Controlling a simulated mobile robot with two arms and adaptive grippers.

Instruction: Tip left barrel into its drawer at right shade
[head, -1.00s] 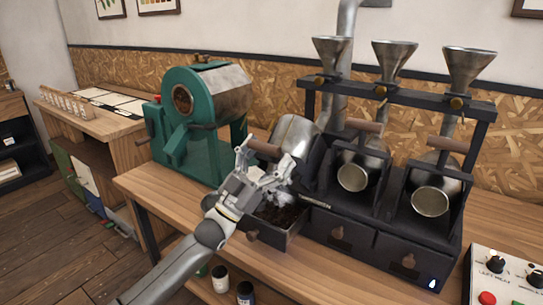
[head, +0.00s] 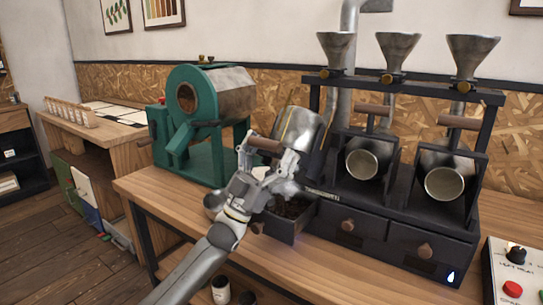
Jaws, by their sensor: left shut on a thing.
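The left barrel (head: 303,127) is a metal drum in the black three-barrel roaster frame. It is tilted, with its mouth side turned down behind my gripper. Its wooden handle (head: 264,144) sticks out toward the left. My left gripper (head: 268,165) is shut on this handle. The left drawer (head: 287,226) is pulled open below, with dark beans (head: 286,207) in it. The barrel's mouth and any falling beans are mostly hidden by my gripper. My right gripper is not in view.
The middle barrel (head: 362,164) and right barrel (head: 444,184) face forward above shut drawers. Metal funnels stand over all three. A green roaster (head: 190,122) is to the left. A control panel (head: 515,255) with a red button is at the right edge.

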